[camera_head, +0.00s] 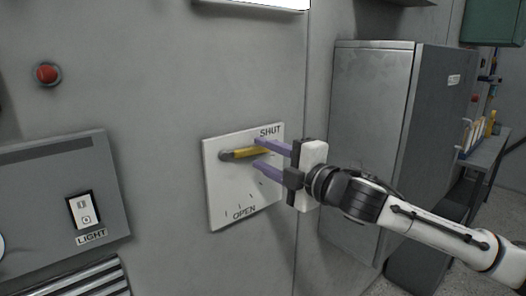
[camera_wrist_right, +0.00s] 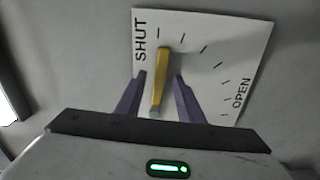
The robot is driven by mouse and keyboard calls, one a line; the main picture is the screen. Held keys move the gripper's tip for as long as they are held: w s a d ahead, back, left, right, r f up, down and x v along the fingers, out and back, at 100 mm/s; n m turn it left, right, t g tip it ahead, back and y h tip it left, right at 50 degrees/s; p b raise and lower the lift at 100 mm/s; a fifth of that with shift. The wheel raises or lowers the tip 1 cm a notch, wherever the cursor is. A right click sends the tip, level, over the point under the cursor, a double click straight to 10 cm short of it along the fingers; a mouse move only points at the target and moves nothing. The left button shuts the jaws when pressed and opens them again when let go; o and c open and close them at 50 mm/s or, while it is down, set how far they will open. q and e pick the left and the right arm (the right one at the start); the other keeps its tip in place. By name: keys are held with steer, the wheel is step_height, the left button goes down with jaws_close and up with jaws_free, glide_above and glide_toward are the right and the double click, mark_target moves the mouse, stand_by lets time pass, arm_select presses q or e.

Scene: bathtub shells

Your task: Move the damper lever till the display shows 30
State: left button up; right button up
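The damper lever (camera_head: 250,152) is a yellow handle on a grey pivot at the left of a white plate (camera_head: 222,195) marked SHUT at top and OPEN at bottom. It points right, near the SHUT end of the tick marks. My right gripper (camera_head: 257,155) is open, with its purple fingers above and below the handle's outer part. In the right wrist view the lever (camera_wrist_right: 162,80) lies between the fingers (camera_wrist_right: 158,85), with gaps on both sides. A bright panel (camera_head: 265,2), perhaps the display, is cut off at the top; no number shows. My left gripper is out of view.
A grey box with a LIGHT switch (camera_head: 84,211) is on the wall at left, below a red button (camera_head: 47,74). A grey cabinet (camera_head: 370,110) stands right of the plate, behind my right arm. A shelf with bottles (camera_head: 480,140) is farther right.

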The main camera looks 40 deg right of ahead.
steer(key=shift+w+a, duration=0.1)
steer(key=shift+w, duration=0.2)
jaws_close()
steer(key=shift+f, duration=0.1)
